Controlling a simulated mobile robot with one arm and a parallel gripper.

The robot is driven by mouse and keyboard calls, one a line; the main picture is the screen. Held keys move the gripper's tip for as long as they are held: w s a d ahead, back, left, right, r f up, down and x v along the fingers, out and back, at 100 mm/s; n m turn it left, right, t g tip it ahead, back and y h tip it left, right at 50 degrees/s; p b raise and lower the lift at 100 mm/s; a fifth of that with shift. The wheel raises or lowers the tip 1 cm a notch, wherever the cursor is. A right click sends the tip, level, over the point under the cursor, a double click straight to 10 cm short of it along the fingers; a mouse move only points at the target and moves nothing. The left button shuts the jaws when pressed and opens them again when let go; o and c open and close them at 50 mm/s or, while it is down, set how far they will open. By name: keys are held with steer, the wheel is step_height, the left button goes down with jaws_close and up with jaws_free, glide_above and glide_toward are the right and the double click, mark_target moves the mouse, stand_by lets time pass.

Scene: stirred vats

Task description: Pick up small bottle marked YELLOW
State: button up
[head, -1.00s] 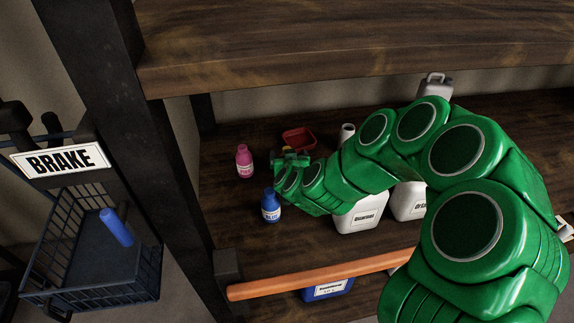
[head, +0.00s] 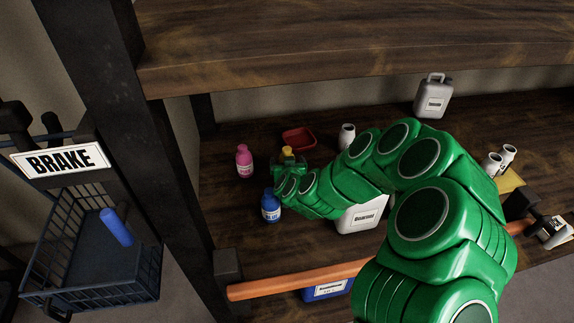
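A small bottle with a yellow cap (head: 287,151) stands on the shelf, just beyond my gripper; its lower part and any label are hidden. My green gripper (head: 290,168) is at the bottle, low over the shelf. Its fingers are small and partly hidden by the wrist, so I cannot tell whether they are open or closed around the bottle. A pink bottle (head: 244,161) stands to the left and a blue bottle (head: 271,206) stands nearer, just left of my wrist.
A red tray (head: 299,138) lies behind the yellow cap. A white canister (head: 361,217) stands under my arm, and a grey jug (head: 433,97) stands at the back. The upper shelf board (head: 350,45) overhangs. A dark post (head: 160,150) and basket (head: 90,250) are at left.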

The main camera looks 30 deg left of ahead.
steer(key=shift+x, duration=2)
steer(key=shift+c, duration=0.3)
steer(key=c, duration=1.3)
steer(key=shift+r, duration=0.15)
